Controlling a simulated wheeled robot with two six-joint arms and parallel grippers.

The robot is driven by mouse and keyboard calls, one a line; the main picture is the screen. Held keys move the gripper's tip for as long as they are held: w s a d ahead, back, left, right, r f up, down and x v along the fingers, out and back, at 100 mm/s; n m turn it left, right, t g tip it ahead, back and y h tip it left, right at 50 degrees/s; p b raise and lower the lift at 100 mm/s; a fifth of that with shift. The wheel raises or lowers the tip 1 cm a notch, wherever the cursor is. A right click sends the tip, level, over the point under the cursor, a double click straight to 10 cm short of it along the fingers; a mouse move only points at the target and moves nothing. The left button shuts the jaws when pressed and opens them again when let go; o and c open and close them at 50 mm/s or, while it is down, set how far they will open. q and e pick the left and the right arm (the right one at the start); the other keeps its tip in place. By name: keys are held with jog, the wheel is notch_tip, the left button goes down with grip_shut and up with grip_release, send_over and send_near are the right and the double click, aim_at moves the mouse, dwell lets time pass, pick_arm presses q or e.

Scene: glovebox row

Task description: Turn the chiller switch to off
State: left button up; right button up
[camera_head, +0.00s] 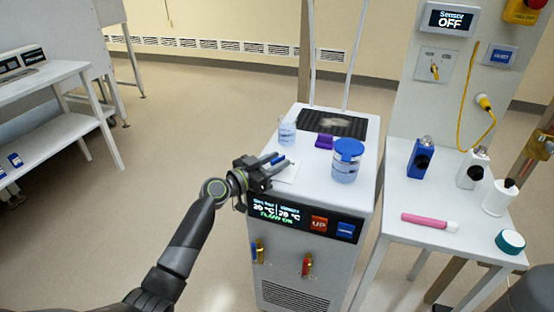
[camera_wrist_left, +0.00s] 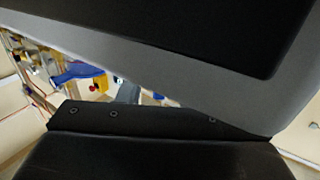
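The chiller (camera_head: 322,263) is a white box-shaped unit in the middle of the head view. Its sloped front panel has a display (camera_head: 274,210) reading about 20 °C twice with green "FLOW ON" text, a red UP button (camera_head: 318,224) and a blue button (camera_head: 345,230). Below are a yellow-and-blue fitting (camera_head: 257,251) and a red-handled fitting (camera_head: 307,264). I cannot make out a switch marked for the chiller. My left gripper (camera_head: 276,166) is over the chiller's top at its left front edge, fingers apart. Large dark shapes fill most of the left wrist view. My right gripper is out of view.
A jar with a blue lid (camera_head: 346,161), a beaker (camera_head: 287,131), and a purple block (camera_head: 324,142) stand on the chiller's top. The right table holds bottles and a pink tool (camera_head: 430,222). A panel shows "Sensor OFF" (camera_head: 450,19) above a yellow switch (camera_head: 435,70).

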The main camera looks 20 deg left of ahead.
pick_arm(q)
jog(key=shift+w+d, duration=0.2)
jog(key=shift+w, duration=0.1)
jog(key=shift+c, duration=0.3)
grip_shut()
